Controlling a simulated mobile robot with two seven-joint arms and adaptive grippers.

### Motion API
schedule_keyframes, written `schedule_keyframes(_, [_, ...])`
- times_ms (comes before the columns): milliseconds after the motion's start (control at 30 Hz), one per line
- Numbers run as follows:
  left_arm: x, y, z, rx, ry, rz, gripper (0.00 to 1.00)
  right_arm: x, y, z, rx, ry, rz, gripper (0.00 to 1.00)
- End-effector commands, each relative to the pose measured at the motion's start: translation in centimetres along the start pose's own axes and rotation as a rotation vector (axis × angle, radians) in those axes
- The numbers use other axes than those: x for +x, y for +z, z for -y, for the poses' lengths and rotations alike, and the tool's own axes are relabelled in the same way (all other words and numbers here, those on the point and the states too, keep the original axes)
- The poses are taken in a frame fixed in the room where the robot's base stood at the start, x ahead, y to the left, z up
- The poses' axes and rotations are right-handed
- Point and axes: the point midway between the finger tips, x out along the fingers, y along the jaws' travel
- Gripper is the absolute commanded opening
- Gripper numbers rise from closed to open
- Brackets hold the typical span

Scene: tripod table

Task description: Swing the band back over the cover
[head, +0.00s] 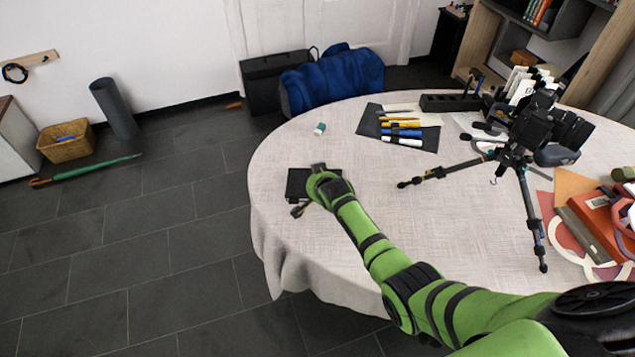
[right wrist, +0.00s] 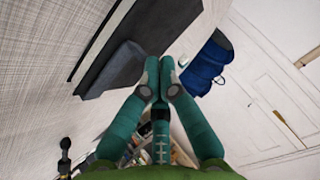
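A small black notebook (head: 296,184) lies flat near the left edge of the round table. My right gripper (head: 312,186) is low at it and hides part of its right side. In the right wrist view the notebook (right wrist: 140,35) is a dark slab with a paler edge at upper left. A grey-blue flat piece (right wrist: 115,70) lies along it, left of my fingertips; I cannot tell whether this is the band. My right fingertips (right wrist: 160,68) are drawn together, with nothing clearly seen between them. My left gripper is out of view.
The pale cloth-covered table (head: 370,225) is clear around the notebook. A small tripod (head: 515,160) stands to the right. A dark mat with pens (head: 400,130) and a small white-and-teal item (head: 320,128) lie farther back.

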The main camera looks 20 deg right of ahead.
Motion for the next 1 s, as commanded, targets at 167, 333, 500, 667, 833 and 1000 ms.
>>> schedule_keyframes(167, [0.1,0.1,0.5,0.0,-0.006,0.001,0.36,0.1,0.3,0.0,0.001,0.0,0.004,0.0])
schedule_keyframes(333, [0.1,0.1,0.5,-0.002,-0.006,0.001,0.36,0.1,0.4,0.0,0.001,0.0,0.006,0.0])
schedule_keyframes(500, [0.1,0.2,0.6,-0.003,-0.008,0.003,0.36,0.1,0.4,0.0,0.001,0.001,0.007,0.0])
schedule_keyframes(667, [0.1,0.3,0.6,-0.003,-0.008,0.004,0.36,-0.3,0.5,0.0,0.002,0.0,0.008,0.0])
schedule_keyframes(833, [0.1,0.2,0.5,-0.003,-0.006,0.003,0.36,-1.8,0.4,0.0,0.002,-0.001,0.004,0.0])
schedule_keyframes(1000, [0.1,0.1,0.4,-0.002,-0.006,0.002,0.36,-4.1,0.3,-0.1,0.002,-0.001,0.002,0.0])
